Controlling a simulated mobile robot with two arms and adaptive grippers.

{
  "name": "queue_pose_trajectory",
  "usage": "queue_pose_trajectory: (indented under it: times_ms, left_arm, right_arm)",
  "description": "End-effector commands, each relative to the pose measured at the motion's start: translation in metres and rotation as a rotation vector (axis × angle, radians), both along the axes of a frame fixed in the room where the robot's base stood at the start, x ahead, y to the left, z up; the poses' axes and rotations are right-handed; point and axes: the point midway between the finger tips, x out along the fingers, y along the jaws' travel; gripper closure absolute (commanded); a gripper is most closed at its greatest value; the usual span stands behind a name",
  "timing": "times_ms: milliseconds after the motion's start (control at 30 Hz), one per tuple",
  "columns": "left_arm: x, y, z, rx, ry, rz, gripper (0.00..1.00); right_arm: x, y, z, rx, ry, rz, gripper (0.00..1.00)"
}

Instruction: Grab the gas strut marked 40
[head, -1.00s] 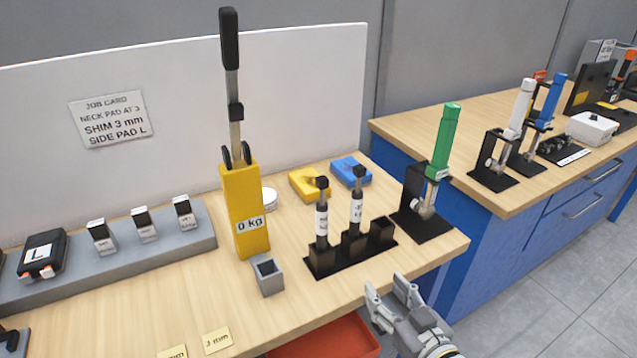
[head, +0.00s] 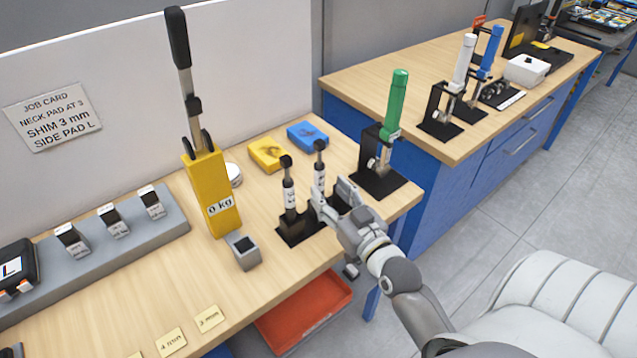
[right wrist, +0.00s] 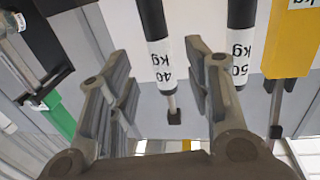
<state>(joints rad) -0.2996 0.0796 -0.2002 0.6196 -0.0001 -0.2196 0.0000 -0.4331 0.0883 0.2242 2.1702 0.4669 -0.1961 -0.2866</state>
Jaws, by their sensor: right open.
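The gas strut marked 40 (head: 319,178) stands upright in a black holder (head: 295,234), with a dark body and a white label. My left gripper is not in view.
A yellow 0 kg tester (head: 208,190) with a long lever and a small grey socket block (head: 243,252) stand left of the holder. A green-handled stand (head: 394,110) is close on the right. A red bin (head: 300,312) sits below the table's front edge.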

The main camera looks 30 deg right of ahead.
Motion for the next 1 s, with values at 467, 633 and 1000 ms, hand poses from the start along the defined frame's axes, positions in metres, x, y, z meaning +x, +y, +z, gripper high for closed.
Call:
queue_pose_trajectory:
  times_ms: [467,633,1000]
  left_arm:
    - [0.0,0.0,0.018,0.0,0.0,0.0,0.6]
    - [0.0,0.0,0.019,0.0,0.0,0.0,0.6]
    - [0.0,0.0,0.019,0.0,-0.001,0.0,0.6]
  right_arm:
    - [0.048,-0.002,0.002,0.001,0.0,0.0,0.54]
    - [0.053,-0.003,0.0,-0.001,0.001,0.0,0.54]
    - [0.053,-0.003,0.0,0.0,0.0,0.0,0.79]
